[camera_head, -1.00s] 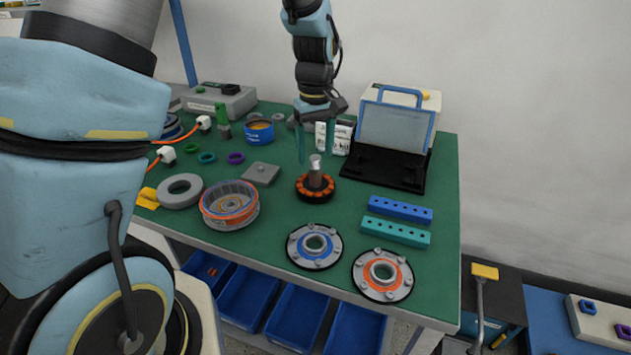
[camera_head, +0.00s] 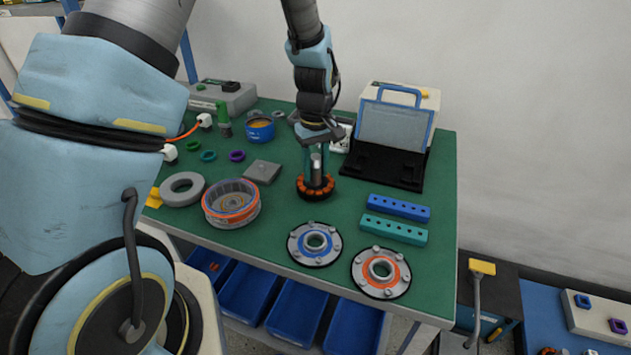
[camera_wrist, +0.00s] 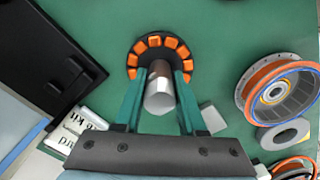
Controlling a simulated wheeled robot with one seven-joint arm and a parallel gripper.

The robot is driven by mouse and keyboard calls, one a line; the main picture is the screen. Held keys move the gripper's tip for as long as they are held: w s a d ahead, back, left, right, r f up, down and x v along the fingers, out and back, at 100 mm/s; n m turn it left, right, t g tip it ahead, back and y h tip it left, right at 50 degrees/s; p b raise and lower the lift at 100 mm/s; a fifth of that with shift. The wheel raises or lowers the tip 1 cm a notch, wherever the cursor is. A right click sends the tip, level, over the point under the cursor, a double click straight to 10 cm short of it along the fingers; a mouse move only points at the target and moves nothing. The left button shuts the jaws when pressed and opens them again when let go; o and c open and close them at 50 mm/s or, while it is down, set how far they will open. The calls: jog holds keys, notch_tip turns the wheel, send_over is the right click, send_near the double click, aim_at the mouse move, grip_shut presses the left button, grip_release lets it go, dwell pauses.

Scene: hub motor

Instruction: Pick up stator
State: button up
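The stator (camera_head: 316,189) is a round black part with orange coils and an upright metal shaft, and it sits on the green table. In the wrist view its ring of orange coils (camera_wrist: 157,46) shows beyond the shaft. My gripper (camera_head: 316,172) is lowered over the stator from above. In the wrist view its two green fingers (camera_wrist: 161,82) stand on either side of the shaft, close against it, with the tips just above the coils. The gripper looks shut on the shaft, though the contact at the tips is partly hidden.
Two round covers, blue (camera_head: 315,244) and orange (camera_head: 381,273), lie in front. Blue (camera_head: 399,208) and teal (camera_head: 394,230) bars lie right. A black open case (camera_head: 385,165) stands behind right.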

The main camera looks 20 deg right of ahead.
grip_shut()
jog(key=shift+r, duration=0.1)
dwell(0.4)
